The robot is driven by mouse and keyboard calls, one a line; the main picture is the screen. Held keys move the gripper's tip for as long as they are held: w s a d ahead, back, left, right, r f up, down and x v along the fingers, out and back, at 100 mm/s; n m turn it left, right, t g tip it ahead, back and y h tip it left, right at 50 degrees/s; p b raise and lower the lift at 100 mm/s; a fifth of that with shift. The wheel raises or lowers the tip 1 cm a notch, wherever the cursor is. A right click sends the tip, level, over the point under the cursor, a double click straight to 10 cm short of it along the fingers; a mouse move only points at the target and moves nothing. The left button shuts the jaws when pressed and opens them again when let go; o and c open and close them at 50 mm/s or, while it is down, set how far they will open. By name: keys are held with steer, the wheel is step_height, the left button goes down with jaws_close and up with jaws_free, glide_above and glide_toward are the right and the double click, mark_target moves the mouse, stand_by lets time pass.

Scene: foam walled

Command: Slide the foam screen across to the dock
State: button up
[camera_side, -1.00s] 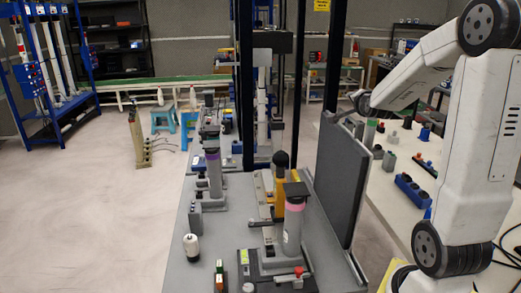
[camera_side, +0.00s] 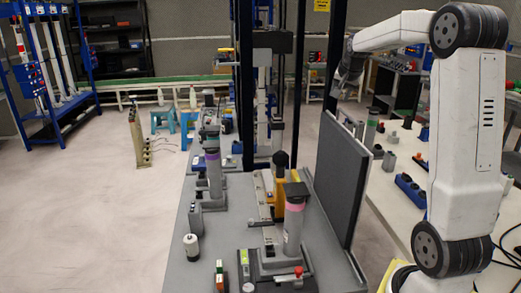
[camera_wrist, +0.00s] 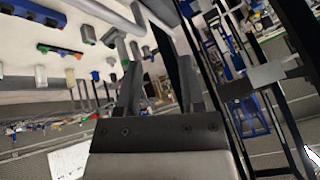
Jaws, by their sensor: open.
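The foam screen (camera_side: 341,182) is a dark grey upright panel with a pale edge, standing along the right side of the grey table in the side view. My gripper (camera_side: 336,96) is at the screen's far upper end, pointing down. From this angle I cannot tell whether it touches the screen. In the wrist view my gripper (camera_wrist: 152,62) has its two fingers apart, with a gap between them. A dark strip runs behind the fingers there; I cannot tell whether it is the screen. I cannot make out the dock with certainty.
A pink-banded cylinder (camera_side: 293,225) on a dark base and a yellow part (camera_side: 279,200) stand left of the screen. Black posts (camera_side: 245,90) rise behind. A white bench (camera_side: 395,210) with a blue block (camera_side: 410,190) lies to the right. Open floor lies left of the table.

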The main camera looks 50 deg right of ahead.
steer(key=n+g, duration=0.1)
steer(key=n+g+y, duration=0.3)
steer(key=n+g, duration=0.2)
glide_toward(348, 116)
steer(key=shift+d+f, duration=0.15)
steer(key=shift+d, duration=0.05)
steer(key=shift+s+d+f, duration=0.15)
steer(key=shift+f, duration=1.1)
steer(key=shift+s+d+f, duration=0.2)
steer(key=shift+f, duration=1.1)
steer(key=shift+s+d+f, duration=0.15)
steer(key=shift+f, duration=1.1)
jaws_close()
